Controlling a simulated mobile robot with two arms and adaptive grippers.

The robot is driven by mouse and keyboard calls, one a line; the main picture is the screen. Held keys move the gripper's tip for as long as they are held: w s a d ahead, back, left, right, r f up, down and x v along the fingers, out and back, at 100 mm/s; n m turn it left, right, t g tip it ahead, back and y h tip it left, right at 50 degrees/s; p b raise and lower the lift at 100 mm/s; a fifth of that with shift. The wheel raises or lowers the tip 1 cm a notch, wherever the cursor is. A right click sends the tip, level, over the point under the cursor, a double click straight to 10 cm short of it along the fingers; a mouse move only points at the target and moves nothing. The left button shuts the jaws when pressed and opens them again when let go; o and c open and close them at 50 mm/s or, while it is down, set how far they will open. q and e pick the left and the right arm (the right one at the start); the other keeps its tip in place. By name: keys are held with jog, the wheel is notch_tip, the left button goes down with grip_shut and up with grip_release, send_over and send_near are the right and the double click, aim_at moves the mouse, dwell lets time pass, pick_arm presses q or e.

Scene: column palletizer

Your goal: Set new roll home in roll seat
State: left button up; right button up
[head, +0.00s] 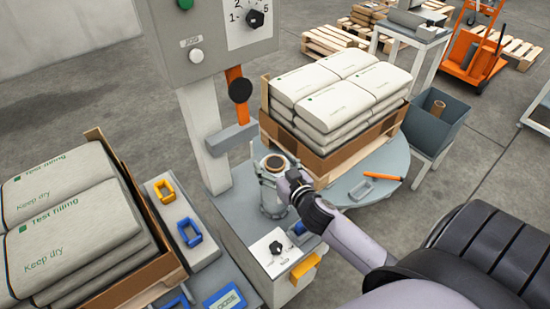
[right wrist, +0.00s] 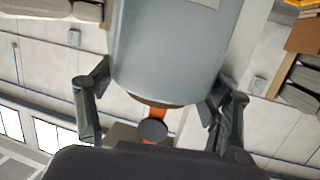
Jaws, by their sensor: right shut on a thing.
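The new roll (head: 266,177) is a grey film roll with a brown core, upright on or just above the grey machine base (head: 232,205) beside the column. My right gripper (head: 275,190) reaches in from the right and is shut around it. In the right wrist view the roll (right wrist: 168,50) fills the space between the two dark fingers (right wrist: 155,108). I cannot make out the roll seat under the roll, nor whether the roll touches it. My left gripper is not in view.
The column carries a control box (head: 205,35), an orange lever (head: 236,80) and a grey arm (head: 232,138) close by the roll. A pallet of sacks (head: 340,88) stands on the round turntable (head: 385,180) behind. More sacks (head: 70,215) are at left. A grey bin (head: 432,122) holds a brown core (head: 438,107).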

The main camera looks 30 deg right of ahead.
jog(key=shift+r, duration=0.15)
jog(key=o, duration=2)
jog(key=shift+f, duration=0.2)
jog(key=shift+c, duration=0.2)
jog(key=shift+r, duration=0.1)
jog(key=v, duration=1.2)
jog(key=shift+b, duration=0.3)
jog(key=shift+s+d, duration=0.1)
